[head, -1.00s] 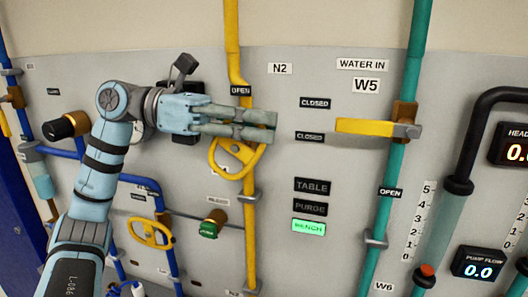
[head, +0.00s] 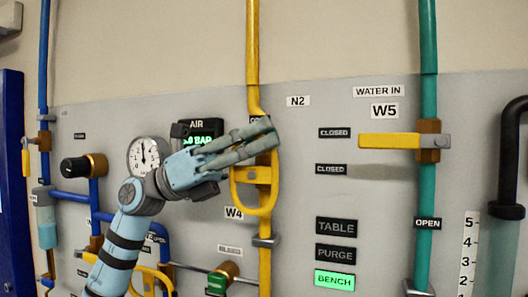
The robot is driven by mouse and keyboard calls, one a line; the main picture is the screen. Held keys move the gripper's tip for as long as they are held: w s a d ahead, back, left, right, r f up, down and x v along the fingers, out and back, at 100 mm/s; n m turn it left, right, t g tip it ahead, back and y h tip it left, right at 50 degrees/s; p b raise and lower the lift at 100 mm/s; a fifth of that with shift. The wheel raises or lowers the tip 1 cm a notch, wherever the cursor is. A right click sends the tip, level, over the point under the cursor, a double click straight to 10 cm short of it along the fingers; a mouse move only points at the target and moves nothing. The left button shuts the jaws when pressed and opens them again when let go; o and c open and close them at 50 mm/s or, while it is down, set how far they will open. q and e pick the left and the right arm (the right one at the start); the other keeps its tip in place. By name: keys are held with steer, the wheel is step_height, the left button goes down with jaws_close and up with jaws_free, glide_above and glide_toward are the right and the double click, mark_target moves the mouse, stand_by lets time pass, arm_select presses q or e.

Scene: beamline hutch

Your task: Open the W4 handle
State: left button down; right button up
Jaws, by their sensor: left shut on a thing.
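The W4 handle (head: 240,199) is a yellow loop on a yellow vertical pipe, beside the W4 label (head: 233,213). Its long side now runs nearly in line with the pipe. My left gripper (head: 268,134) reaches across from the left, and its grey-green fingers are shut on the upper end of the loop. The fingers hide the top of the handle and most of the small label behind them. My right gripper is not in view.
Right of the handle are CLOSED labels (head: 334,133) and a lit BENCH button (head: 334,280). A yellow W5 lever (head: 388,140) sticks out leftward from the green pipe (head: 425,190). A round gauge (head: 143,155) and AIR display stand behind my left arm.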

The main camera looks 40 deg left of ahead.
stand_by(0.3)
arm_select(q)
steer(key=c, duration=1.7)
jaws_free()
steer(key=shift+a, duration=0.15)
step_height(320, 180, up, 10)
steer(key=shift+f, duration=0.1)
